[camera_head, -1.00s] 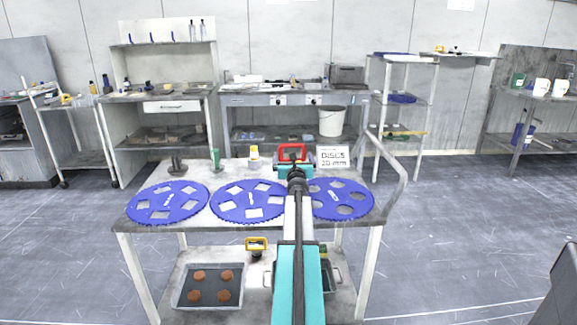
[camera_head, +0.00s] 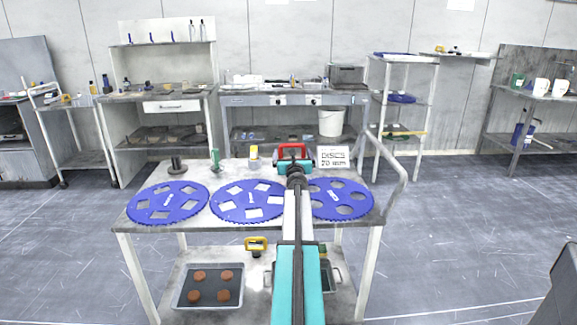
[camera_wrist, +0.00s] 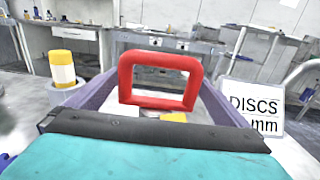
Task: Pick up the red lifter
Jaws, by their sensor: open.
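The red lifter (camera_head: 292,146) stands at the back of the table top, beyond my gripper (camera_head: 293,162). In the wrist view its red rectangular handle (camera_wrist: 160,59) is upright, straight ahead in the middle. My gripper (camera_wrist: 160,85) is open, with one purple finger to the left of the handle and one to the right. The fingers look apart from the handle. The lower part of the lifter is hidden behind the teal gripper body.
A yellow-topped bottle (camera_wrist: 62,68) stands left of my gripper and a DISCS sign (camera_wrist: 252,106) stands right. Blue platens (camera_head: 168,203) lie along the table's front. A green-handled item (camera_head: 215,158) stands further left. A yellow-handled lifter (camera_head: 256,240) is on the lower shelf.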

